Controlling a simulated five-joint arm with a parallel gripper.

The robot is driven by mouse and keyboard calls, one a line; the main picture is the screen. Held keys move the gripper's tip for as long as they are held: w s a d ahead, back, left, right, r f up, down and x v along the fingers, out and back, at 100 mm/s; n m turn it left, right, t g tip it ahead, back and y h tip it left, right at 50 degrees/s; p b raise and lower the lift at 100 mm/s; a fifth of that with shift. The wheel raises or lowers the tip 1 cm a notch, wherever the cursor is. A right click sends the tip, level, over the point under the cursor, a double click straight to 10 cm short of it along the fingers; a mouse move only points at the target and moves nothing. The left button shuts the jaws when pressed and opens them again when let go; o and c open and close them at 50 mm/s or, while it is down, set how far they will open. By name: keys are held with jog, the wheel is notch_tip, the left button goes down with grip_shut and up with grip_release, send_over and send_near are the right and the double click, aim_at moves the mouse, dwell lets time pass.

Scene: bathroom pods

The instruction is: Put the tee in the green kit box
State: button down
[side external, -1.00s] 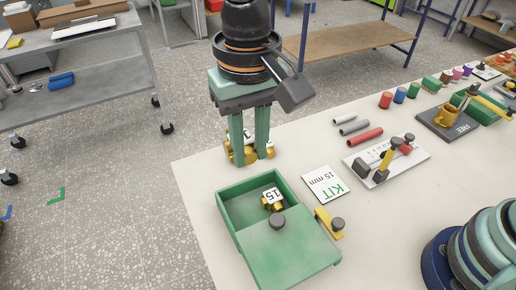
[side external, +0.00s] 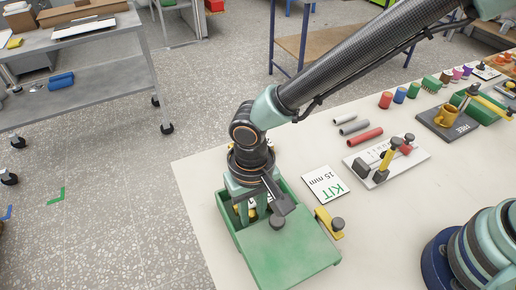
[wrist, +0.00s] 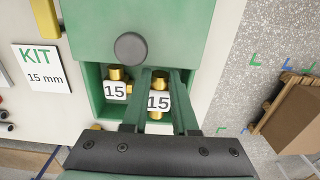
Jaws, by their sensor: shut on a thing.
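My gripper (side external: 250,208) is down inside the open end of the green kit box (side external: 300,252). In the wrist view its two fingers (wrist: 160,78) are shut on the brass tee (wrist: 160,86), which carries a white "15" tag. The tee is over or in the open compartment; whether it touches the floor I cannot tell. Another brass fitting (wrist: 116,74) with a "15" tag lies in the same compartment, just left of the fingers in the wrist view. In the side view my gripper hides most of both fittings.
The box's green lid with a dark round knob (side external: 277,223) covers its near part. A "KIT 15 mm" card (side external: 326,184) and a yellow piece with a dark knob (side external: 329,223) lie beside it. A little brass shows behind my wrist (side external: 272,144). Coloured cylinders and a tool rack stand right.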

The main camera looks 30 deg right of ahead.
jog(key=shift+f, duration=1.3)
jog(key=shift+f, duration=0.15)
jog(key=c, duration=0.7)
grip_release()
